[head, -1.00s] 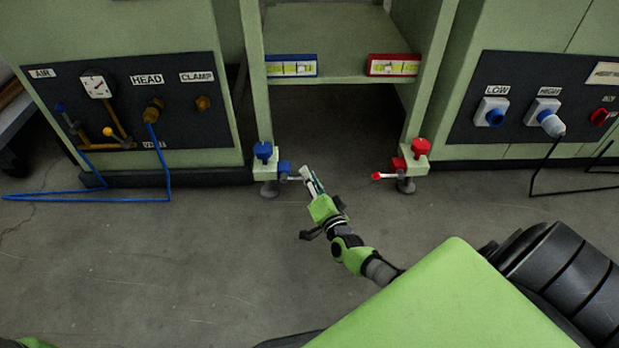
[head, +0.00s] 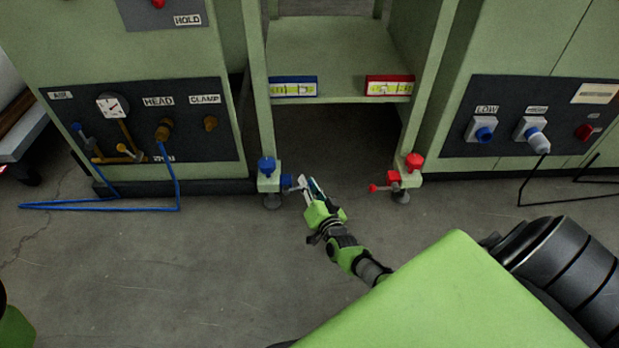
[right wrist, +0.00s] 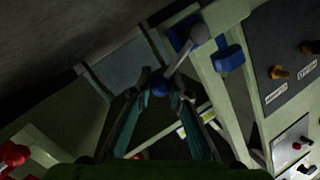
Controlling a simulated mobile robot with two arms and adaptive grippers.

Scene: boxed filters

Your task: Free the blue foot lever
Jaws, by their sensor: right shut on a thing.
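The blue foot lever (right wrist: 178,66) is a short grey rod with a blue ball end, on the left foot of the green frame, beside a blue block (head: 286,181) and below a blue knob (head: 267,165). In the right wrist view the rod runs from a grey hub to its blue ball, which sits between my fingertips. My right gripper (head: 308,186) reaches in from the lower right and is shut on the lever's end; it also shows in the right wrist view (right wrist: 160,88). In the head view the fingers partly hide the ball. My left gripper is not in view.
The right foot has a red knob (head: 413,161) and a red-tipped lever (head: 377,188). A blue hose (head: 100,207) lies on the floor at left, a black cable (head: 522,190) at right. Floor between is clear.

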